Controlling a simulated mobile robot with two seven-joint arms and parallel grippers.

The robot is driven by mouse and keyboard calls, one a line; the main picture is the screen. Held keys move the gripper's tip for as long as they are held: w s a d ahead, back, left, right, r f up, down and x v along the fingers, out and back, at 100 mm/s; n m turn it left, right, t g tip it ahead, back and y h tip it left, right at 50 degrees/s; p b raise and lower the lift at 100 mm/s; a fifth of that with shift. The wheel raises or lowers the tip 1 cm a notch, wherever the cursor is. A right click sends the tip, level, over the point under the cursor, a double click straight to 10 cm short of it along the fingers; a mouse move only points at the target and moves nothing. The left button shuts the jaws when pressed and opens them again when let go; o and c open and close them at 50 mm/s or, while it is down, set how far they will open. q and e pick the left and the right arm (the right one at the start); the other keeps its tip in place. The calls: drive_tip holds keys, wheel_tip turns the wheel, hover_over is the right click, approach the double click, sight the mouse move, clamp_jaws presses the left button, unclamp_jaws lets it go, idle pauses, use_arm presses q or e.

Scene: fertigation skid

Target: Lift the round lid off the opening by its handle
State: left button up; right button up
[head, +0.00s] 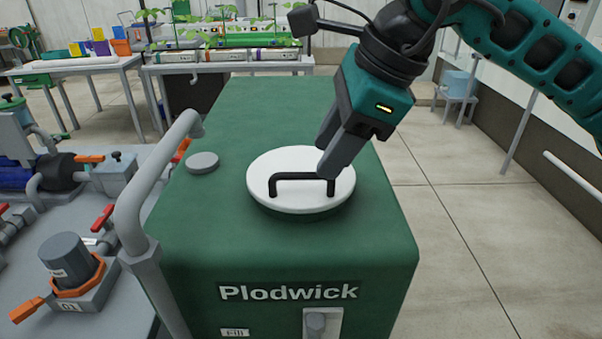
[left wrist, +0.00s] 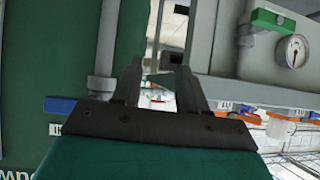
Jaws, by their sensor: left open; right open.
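The round white lid (head: 262,184) sits on top of the green tank (head: 240,115), covering the opening. Its black bar handle (head: 290,177) stands up across the lid. My right gripper (head: 332,165) comes in from the upper right, its grey fingers pointing down at the handle's right end. The fingers overlap that end in the picture; whether they touch it I cannot tell. It is open. My left gripper (left wrist: 158,82) shows only in the left wrist view, open with nothing between its fingers, away from the lid.
A grey pipe (head: 142,195) rises along the tank's left side. A small grey cap (head: 202,162) lies on the tank top. Valves and a pump (head: 55,170) crowd the left. The left wrist view shows a pressure gauge (left wrist: 293,51).

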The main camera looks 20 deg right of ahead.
drive_tip(key=x, duration=0.5)
drive_tip(key=shift+w+r+p, duration=0.15)
drive_tip(key=shift+w+p, duration=0.1)
drive_tip(key=shift+p, duration=0.05)
drive_tip(key=shift+c, duration=0.4)
clamp_jaws()
idle(0.6)
